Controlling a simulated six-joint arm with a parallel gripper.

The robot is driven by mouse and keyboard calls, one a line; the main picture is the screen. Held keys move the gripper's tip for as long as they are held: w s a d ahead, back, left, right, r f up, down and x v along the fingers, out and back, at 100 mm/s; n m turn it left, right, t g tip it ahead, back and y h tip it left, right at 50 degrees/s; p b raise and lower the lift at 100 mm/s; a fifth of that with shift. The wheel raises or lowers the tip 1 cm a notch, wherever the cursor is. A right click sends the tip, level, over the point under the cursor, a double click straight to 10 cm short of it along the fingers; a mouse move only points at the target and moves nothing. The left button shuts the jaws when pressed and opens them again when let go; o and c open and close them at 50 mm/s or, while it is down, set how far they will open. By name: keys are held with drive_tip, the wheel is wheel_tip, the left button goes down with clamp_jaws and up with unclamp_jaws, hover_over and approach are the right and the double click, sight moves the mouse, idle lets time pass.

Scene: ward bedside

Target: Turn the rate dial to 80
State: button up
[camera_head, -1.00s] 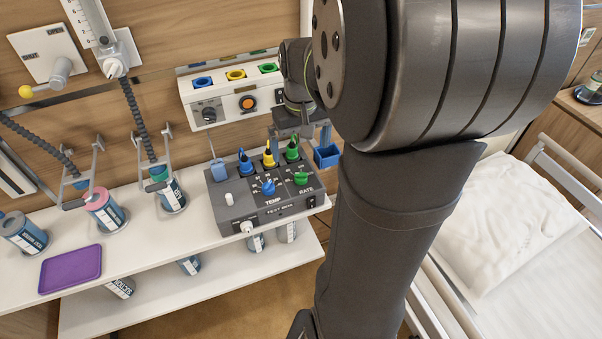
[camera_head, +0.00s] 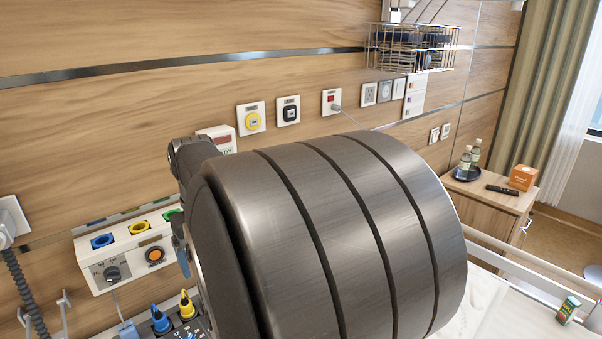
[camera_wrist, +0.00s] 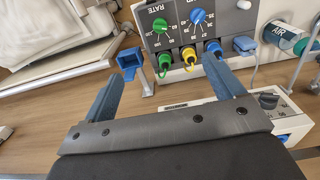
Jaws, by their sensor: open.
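The green rate dial (camera_wrist: 160,25) is on the grey control box (camera_wrist: 176,32), upside down in the wrist view beside the word RATE. I cannot make out which number it points to. A blue dial (camera_wrist: 197,16) sits right of it. My gripper (camera_wrist: 164,70) is open and empty, its two blue fingers spread apart. The fingertips appear below the rate dial in that view, near the plugs and apart from the dial.
Green (camera_wrist: 165,60), yellow (camera_wrist: 189,56) and blue (camera_wrist: 213,47) plugs stand on the box's edge near the fingers. A blue holder (camera_wrist: 129,62) is at the left. A wall unit with an orange button (camera_head: 155,255) is behind the box. A bedside cabinet (camera_head: 490,208) stands far right.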

drive_tip(key=c, duration=0.7)
wheel_tip(320, 180, down, 18)
drive_tip(key=m, duration=0.4)
drive_tip(key=shift+f, duration=0.25)
drive_tip(key=shift+m, duration=0.3)
drive_tip(key=c, duration=0.9)
